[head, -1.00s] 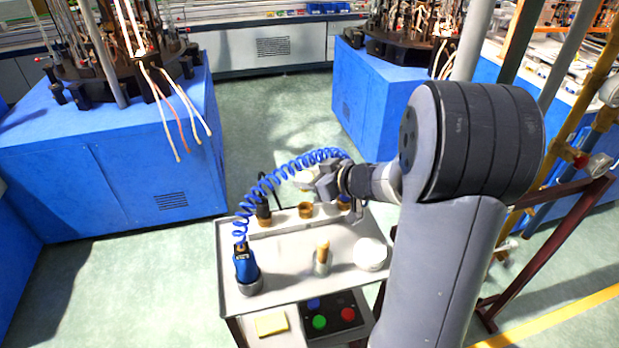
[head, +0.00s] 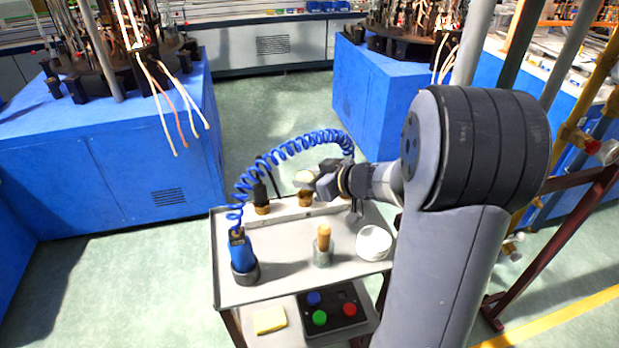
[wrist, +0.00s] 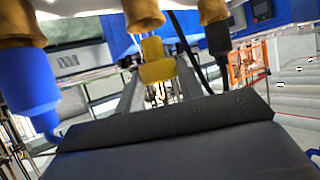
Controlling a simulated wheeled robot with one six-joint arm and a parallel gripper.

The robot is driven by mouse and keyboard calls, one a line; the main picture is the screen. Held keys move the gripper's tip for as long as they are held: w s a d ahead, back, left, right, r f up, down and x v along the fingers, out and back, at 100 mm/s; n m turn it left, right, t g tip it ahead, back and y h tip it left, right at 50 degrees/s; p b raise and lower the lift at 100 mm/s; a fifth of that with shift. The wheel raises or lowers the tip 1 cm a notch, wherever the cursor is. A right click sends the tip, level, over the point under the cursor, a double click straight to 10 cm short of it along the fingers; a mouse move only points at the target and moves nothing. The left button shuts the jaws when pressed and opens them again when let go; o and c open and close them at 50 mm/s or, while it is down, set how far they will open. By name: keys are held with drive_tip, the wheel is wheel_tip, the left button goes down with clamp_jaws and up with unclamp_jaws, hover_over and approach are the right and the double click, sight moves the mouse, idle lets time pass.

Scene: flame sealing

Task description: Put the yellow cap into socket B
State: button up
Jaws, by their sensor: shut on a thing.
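The yellow cap (wrist: 157,70) sits between the two grey fingers of my gripper (wrist: 158,88) in the wrist view, which looks upside down. In the head view my gripper (head: 320,182) is over the back of the cart, near the middle brown socket (head: 306,199); the cap cannot be told apart there. In the wrist view the middle socket (wrist: 143,14) is close to the cap, with a small gap in the picture. The socket on one side holds a black piece (wrist: 217,38), the other a blue piece (wrist: 30,88). No socket letter is readable.
The cart (head: 285,285) carries a blue tool (head: 240,255) with a coiled blue hose (head: 300,143), a glass with a brown-topped piece (head: 323,245) and a white bowl (head: 374,242). A button box (head: 333,312) and yellow pad (head: 269,319) are below.

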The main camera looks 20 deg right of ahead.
sight(310, 201)
drive_tip(key=shift+f, duration=0.3)
idle(0.5)
drive_tip(key=shift+p, duration=1.05)
idle(0.9)
drive_tip(key=shift+f+b, duration=0.65)
drive_tip(key=shift+f, duration=0.75)
idle(0.8)
drive_tip(key=o, duration=1)
drive_tip(key=shift+r, duration=0.1)
drive_tip(key=shift+r+p, duration=4.4)
drive_tip(key=shift+p, duration=0.85)
